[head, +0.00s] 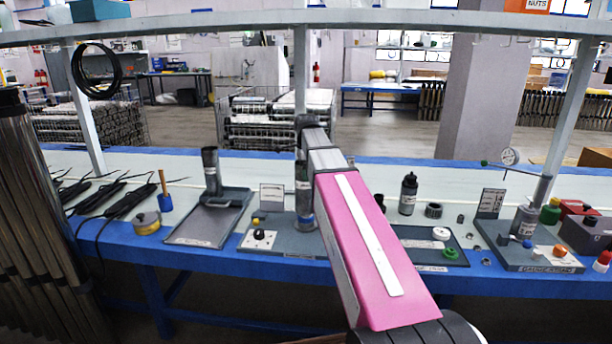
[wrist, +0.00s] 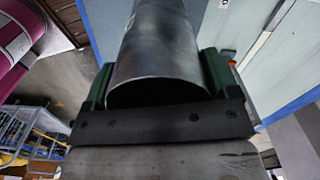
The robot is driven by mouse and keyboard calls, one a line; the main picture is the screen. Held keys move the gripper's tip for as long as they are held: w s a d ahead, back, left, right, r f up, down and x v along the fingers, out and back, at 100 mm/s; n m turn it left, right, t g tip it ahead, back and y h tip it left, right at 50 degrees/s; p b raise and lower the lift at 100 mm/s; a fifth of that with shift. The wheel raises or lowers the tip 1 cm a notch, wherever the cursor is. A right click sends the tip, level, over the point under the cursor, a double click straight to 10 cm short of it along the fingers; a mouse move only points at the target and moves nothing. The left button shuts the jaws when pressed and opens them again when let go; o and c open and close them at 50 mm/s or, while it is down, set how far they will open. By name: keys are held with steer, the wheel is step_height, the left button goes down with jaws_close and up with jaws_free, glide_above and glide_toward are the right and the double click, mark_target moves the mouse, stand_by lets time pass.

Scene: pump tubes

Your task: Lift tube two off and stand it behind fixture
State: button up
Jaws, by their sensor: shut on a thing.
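A grey metal tube (head: 303,196) stands upright at the fixture board (head: 280,243) in the middle of the bench, with a blue ring near its foot. I cannot tell whether its foot still rests in the fixture. My gripper (wrist: 157,78) has its green fingers on both sides of a grey tube (wrist: 158,45) in the wrist view and is shut on it. In the head view my pink arm link hides part of the bench and the fingers do not show clearly. I cannot read which tube is number two.
Another dark tube (head: 210,172) stands on a tray (head: 232,205) to the left. A gauge fixture (head: 540,262) is far right. A shelf beam (head: 400,16) crosses above.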

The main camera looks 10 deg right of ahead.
step_height(320, 180, up, 14)
stand_by(2.7)
stand_by(0.4)
